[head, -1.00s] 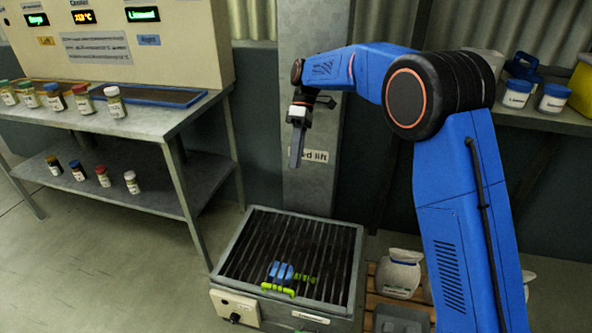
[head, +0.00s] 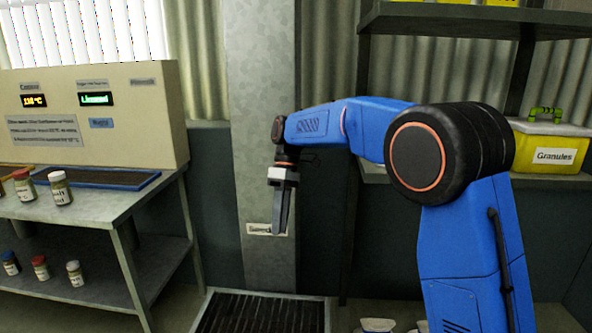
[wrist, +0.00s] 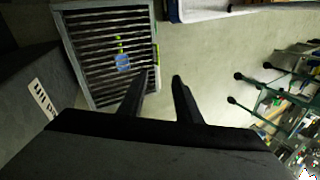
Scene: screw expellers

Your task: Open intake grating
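The intake grating (head: 262,314) is a dark, slatted panel in a grey metal frame, low on the floor. Only its far part shows at the bottom of the head view. In the wrist view the grating (wrist: 92,22) appears at the upper left, lying flat in its frame, with a blue and green item (wrist: 122,62) on the slats. My gripper (head: 281,232) points down above it, well clear of it. In the wrist view my gripper's two fingers (wrist: 161,78) are apart with nothing between them.
A metal bench (head: 150,197) with jars stands at the left below a control panel (head: 100,138). A grey column (head: 262,90) stands behind my gripper. A yellow Granules box (head: 550,148) sits on the right shelf. Open floor (wrist: 215,60) shows beside the grating in the wrist view.

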